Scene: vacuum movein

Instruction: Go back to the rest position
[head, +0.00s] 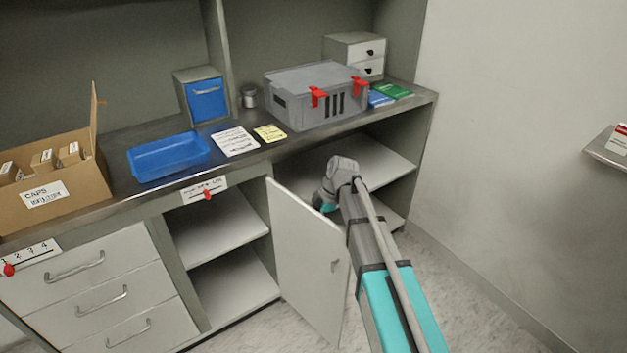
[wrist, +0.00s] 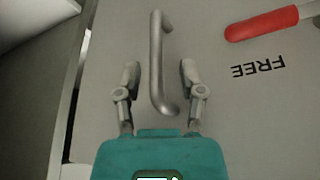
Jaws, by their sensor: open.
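My gripper (wrist: 161,78) is open in the wrist view, with one finger on each side of a grey bar handle (wrist: 156,55). Gaps show between the fingers and the bar, and nothing is held. The handle is on a pale panel (wrist: 215,85) bearing the upside-down word FREE and a red piece (wrist: 262,23). In the head view my arm reaches toward the right cabinet bay, and the wrist is bent down behind the open white door (head: 305,255). The fingertips and the handle are hidden there, and I cannot tell for certain which panel it is.
The counter (head: 125,195) above holds a cardboard box (head: 75,195), a blue tray (head: 165,157), a grey case with red latches (head: 300,105) and books (head: 392,91). Open shelves (head: 215,225) are left of the door. A small ledge (head: 608,150) juts from the right wall. Floor (head: 460,310) is clear on the right.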

